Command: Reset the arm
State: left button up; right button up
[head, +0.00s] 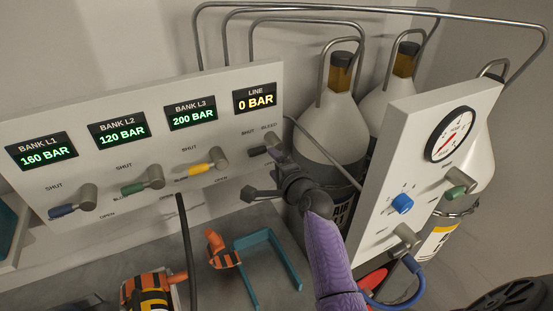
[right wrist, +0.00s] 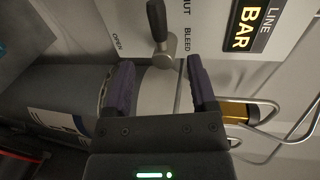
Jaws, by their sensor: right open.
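My right gripper (head: 263,172) is at the right end of the left panel, in front of the line valve. In the right wrist view its two purple fingers (right wrist: 160,76) are apart with nothing gripped between them. The line valve's dark lever (right wrist: 157,20) and grey hub (right wrist: 164,52) show just beyond the fingertips, apart from them as far as I can tell. In the head view the lever (head: 259,150) is partly hidden by the gripper. My purple right forearm comes up from the bottom. My left gripper is not in view.
The left panel (head: 225,125) has blue, green and yellow valve levers and displays of 160, 120, 200 and 0 BAR. Gas cylinders (head: 325,130) with bent pipes stand behind. A right panel (head: 400,150) bears a gauge (head: 450,134). A teal frame (head: 247,275) and orange-black items (head: 146,290) lie below.

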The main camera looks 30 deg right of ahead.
jog(key=shift+s+r, duration=0.1)
jog(key=shift+s, duration=0.4)
